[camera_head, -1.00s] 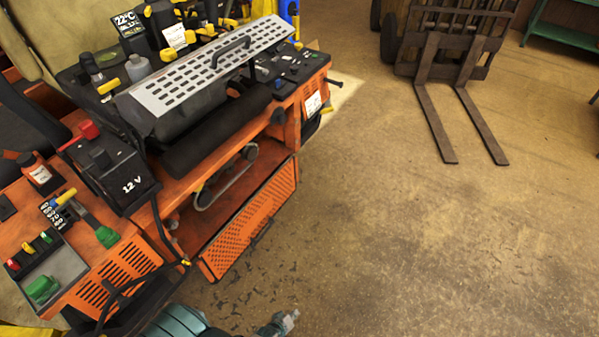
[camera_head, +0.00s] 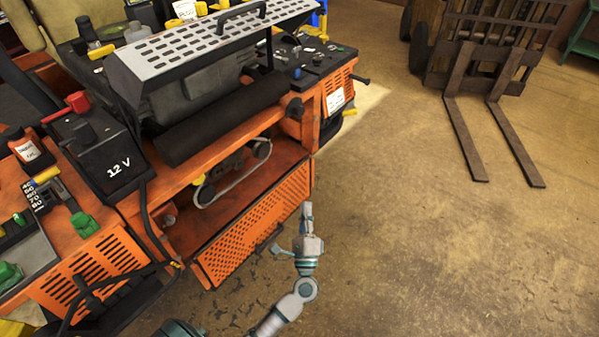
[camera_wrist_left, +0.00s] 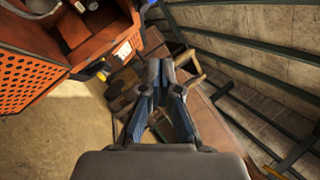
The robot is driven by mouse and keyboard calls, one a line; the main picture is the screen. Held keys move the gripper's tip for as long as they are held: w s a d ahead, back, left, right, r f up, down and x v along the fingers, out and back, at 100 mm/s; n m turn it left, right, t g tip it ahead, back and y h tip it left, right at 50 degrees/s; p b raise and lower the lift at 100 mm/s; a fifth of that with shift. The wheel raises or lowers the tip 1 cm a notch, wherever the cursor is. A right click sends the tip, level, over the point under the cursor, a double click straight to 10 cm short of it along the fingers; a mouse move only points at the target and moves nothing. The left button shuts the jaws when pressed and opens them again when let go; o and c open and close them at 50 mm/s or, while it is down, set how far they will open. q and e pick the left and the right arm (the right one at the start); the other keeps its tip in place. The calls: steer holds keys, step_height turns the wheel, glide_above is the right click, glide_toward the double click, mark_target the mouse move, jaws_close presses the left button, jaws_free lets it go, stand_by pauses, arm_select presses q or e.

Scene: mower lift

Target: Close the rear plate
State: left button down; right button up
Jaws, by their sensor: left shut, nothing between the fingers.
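The rear plate (camera_head: 240,240) is an orange perforated panel with a dark handle (camera_head: 268,240) on its outer face. It hangs tilted outward at the lower rear of the orange mower, leaving the compartment behind it open. My left gripper (camera_head: 307,212) is shut and empty, fingers pointing up, just right of the plate in the head view. I cannot tell whether it touches the plate. In the left wrist view, the gripper (camera_wrist_left: 161,72) points past an orange perforated panel (camera_wrist_left: 28,75) at the left edge. My right gripper is not in view.
A belt and pulley (camera_head: 232,172) show inside the open compartment. A black 12 V battery (camera_head: 100,155) and a black cable are at the left. A forklift with two forks (camera_head: 468,140) stands at the back right. The floor between is clear.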

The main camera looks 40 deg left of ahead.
arm_select(q)
steer(key=w+a+r+p, duration=0.3)
steer(key=w+a+r, duration=0.2)
steer(key=a, duration=0.3)
steer(key=shift+w+r, duration=0.4)
steer(key=shift+w, duration=0.4)
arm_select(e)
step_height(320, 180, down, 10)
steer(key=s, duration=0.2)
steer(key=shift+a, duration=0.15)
arm_select(q)
steer(key=shift+d, duration=0.35)
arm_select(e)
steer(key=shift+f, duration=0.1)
arm_select(q)
steer(key=shift+a, duration=0.2)
steer(key=shift+d+r, duration=0.1)
steer(key=shift+d, duration=0.05)
